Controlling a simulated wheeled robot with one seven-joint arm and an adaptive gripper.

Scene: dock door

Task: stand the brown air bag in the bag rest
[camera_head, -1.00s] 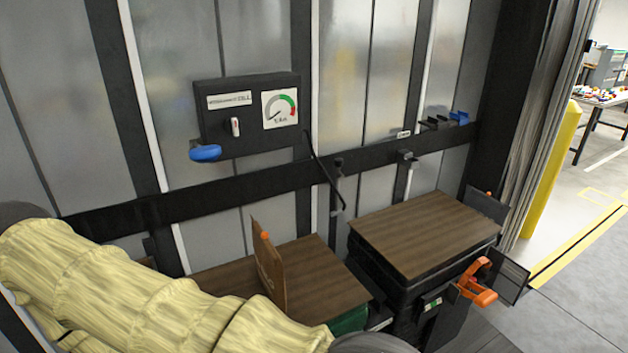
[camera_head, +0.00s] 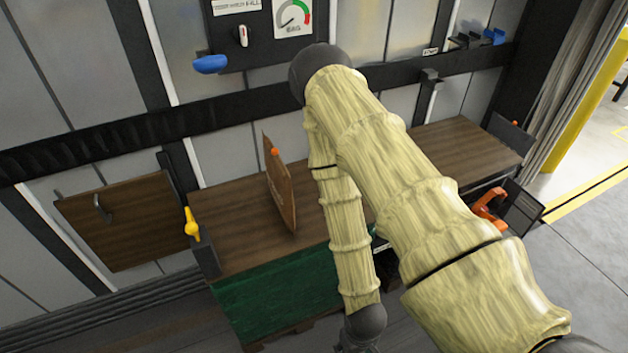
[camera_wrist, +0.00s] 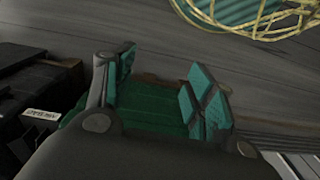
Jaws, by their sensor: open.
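The brown air bag (camera_head: 279,188), a thin upright panel with an orange valve at its top, stands on the wood-topped green crate (camera_head: 225,220) in the head view, leaning slightly. I cannot pick out the bag rest with certainty. My gripper (camera_wrist: 160,88) is open and empty in the wrist view, its teal pads apart, with a green surface beyond them. In the head view my gripper is at the bottom edge, mostly cut off, low in front of the crate and right of the bag. The bag is not recognisable in the wrist view.
A wood-topped stack (camera_head: 465,150) stands right of the crate, partly behind my arm. An orange handle (camera_head: 490,207) juts out there. A yellow-handled black post (camera_head: 193,225) and a brown wood board (camera_head: 120,220) are at left. A yellow net (camera_wrist: 250,15) shows in the wrist view.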

